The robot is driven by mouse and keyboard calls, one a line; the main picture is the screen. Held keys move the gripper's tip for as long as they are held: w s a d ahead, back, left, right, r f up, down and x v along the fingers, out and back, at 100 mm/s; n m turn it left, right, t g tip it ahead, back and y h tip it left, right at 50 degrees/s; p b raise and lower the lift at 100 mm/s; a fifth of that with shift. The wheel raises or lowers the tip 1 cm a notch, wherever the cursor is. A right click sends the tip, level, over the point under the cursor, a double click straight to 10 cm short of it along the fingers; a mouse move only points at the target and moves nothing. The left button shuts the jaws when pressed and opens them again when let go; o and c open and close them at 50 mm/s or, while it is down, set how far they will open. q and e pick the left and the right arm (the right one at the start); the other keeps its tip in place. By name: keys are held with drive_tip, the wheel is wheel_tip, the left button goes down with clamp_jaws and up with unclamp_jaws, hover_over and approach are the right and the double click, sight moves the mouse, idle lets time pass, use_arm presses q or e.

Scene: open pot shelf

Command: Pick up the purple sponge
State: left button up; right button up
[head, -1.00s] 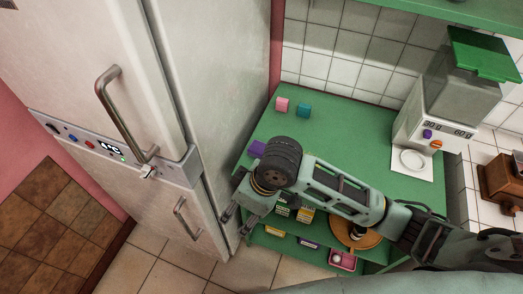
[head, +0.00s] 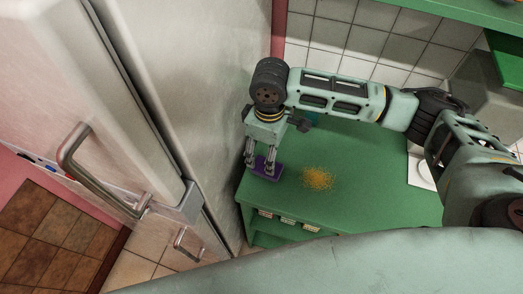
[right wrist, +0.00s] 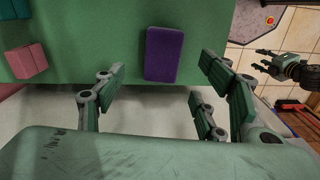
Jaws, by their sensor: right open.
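The purple sponge (head: 268,172) lies flat on the green top, near its left edge by the fridge. My right gripper (head: 264,167) comes down over it from above, with its fingertips close to the sponge in the head view. In the right wrist view the purple sponge (right wrist: 164,54) shows whole on the green surface, ahead of and between the spread fingers of my right gripper (right wrist: 165,85). Nothing is held, and I cannot tell whether a fingertip touches the sponge. My left gripper (right wrist: 264,61) shows small at the right of the wrist view, its fingers apart and empty; the head view does not show it.
A yellow-orange crumb patch (head: 318,179) lies right of the sponge on the green counter (head: 370,185). A teal block (head: 313,117) is partly hidden behind my right arm. The white fridge (head: 190,80) stands close on the left. A pink block (right wrist: 32,61) shows in the wrist view.

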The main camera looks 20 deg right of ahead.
sight(259, 170)
drive_tip(key=shift+f, duration=0.35)
drive_tip(key=f+p, duration=0.1)
drive_tip(key=s+f, duration=0.1)
drive_tip(key=f, duration=0.1)
drive_tip(key=shift+f+p, duration=0.25)
drive_tip(key=shift+p, duration=0.1)
drive_tip(key=shift+w+a+f, duration=0.1)
drive_tip(key=shift+w+f, duration=0.05)
drive_tip(key=shift+f, duration=0.5)
drive_tip(key=shift+w+f, duration=0.1)
drive_tip(key=shift+f, duration=0.8)
drive_tip(key=c, duration=0.8)
use_arm(q)
drive_tip(key=shift+g, duration=0.3)
drive_tip(key=s, duration=0.1)
drive_tip(key=s+r, duration=0.1)
drive_tip(key=s, duration=0.2)
drive_tip(key=shift+s+a+r, duration=0.1)
drive_tip(key=shift+s+r, duration=0.2)
drive_tip(key=shift+r, duration=0.1)
use_arm(e)
drive_tip(key=shift+c, duration=1.2)
